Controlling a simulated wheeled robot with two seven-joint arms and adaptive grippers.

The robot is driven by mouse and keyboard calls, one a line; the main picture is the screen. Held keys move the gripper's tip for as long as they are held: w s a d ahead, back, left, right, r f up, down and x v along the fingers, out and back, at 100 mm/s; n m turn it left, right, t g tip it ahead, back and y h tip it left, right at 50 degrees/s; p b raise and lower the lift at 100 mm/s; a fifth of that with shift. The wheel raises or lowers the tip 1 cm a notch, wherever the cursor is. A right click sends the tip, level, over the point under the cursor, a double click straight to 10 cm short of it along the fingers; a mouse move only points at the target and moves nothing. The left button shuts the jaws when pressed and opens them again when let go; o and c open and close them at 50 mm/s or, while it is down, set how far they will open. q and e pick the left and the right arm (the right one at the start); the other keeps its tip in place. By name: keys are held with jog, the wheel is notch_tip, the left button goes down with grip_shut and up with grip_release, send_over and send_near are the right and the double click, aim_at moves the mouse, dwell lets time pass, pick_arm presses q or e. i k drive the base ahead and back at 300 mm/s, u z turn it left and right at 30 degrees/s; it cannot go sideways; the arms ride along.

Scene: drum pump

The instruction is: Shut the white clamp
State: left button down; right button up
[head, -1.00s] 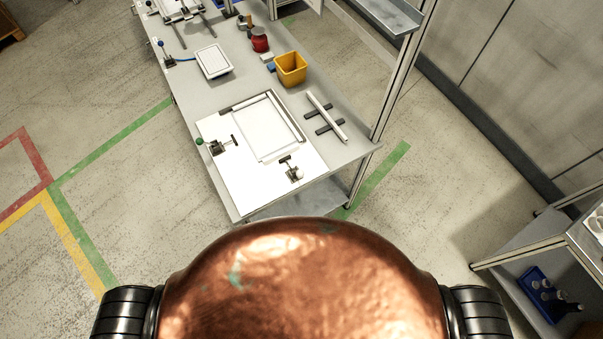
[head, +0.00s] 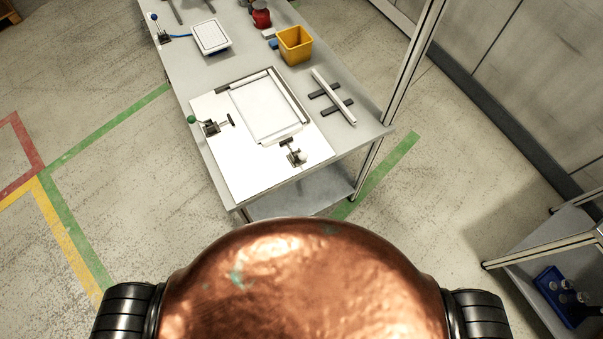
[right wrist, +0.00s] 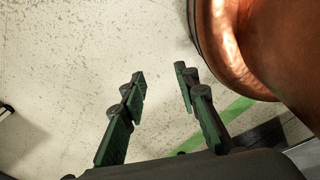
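A small metal toggle clamp with a pale, white-looking knob (head: 295,155) is mounted near the front right part of a white plate (head: 235,178) on the bench. It is small in the head view, and I cannot tell how its lever stands. A white framed panel (head: 266,108) lies on the plate beside it. A second clamp with a green knob (head: 205,125) is on the plate's left side. My right gripper (right wrist: 160,76) shows in the right wrist view, fingers apart with only floor between them. It is away from the clamp. My left gripper is not in view.
The grey bench (head: 185,70) also holds a yellow bin (head: 295,45), a white bar on dark supports (head: 334,97), a white tray (head: 211,37) and a blue-knobbed clamp (head: 158,30). A frame post (head: 408,60) rises at the right. Floor around the bench's front is clear.

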aim_at(303, 156)
jog(key=z, duration=0.35)
jog(key=k, duration=0.85)
jog(key=z, duration=0.6)
jog(key=k, duration=0.5)
jog(key=u, duration=0.45)
jog(key=i, duration=0.85)
jog(key=u, duration=0.3)
